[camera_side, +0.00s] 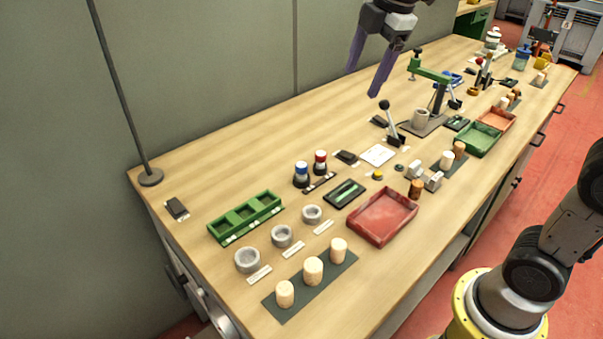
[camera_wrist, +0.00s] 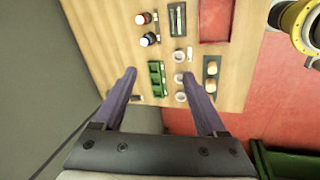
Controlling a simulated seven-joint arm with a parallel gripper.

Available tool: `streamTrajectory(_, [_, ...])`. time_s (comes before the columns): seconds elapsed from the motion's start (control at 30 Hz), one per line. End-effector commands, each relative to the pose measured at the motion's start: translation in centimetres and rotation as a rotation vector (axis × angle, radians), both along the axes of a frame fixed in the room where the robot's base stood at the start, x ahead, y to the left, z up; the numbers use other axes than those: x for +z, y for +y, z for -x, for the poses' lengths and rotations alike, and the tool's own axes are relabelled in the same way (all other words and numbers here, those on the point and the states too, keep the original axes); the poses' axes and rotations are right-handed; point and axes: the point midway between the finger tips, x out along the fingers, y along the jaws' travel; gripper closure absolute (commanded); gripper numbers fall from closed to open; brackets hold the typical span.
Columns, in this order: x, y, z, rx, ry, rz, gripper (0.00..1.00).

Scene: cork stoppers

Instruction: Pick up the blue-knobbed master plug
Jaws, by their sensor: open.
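The blue-knobbed master plug (camera_side: 302,173) stands upright on the bench in the side view, behind the green tray. In the wrist view it shows near the top (camera_wrist: 148,40), where its colour is hard to make out. A similar red-knobbed plug (camera_side: 320,160) stands close beside it, and it also shows in the wrist view (camera_wrist: 142,18). My gripper (camera_side: 362,82) is high above the bench, apart from both plugs. Its two purple fingers are spread with nothing between them, as the wrist view also shows (camera_wrist: 159,75).
A green compartment tray (camera_side: 246,217), several grey rings (camera_side: 282,236), corks on a dark mat (camera_side: 268,304) and a red tray (camera_side: 383,217) lie nearby. A dark-handled lever (camera_side: 391,121) and a green-armed press (camera_side: 432,73) stand farther back. Bare wood lies left of the plugs.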

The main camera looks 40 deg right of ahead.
Motion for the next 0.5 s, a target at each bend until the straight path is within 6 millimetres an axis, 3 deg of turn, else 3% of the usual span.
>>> streamTrajectory(0.03, [-0.8,0.1,-2.3,0.05,0.03,0.014,0.26])
streamTrajectory(0.1, [-2.0,0.2,-5.0,0.114,0.066,0.031,0.26])
streamTrajectory(0.3, [-7.2,0.6,-11.7,0.217,0.164,0.047,0.26])
streamTrajectory(0.5, [-12.9,0.8,-14.8,0.221,0.25,0.04,0.26])
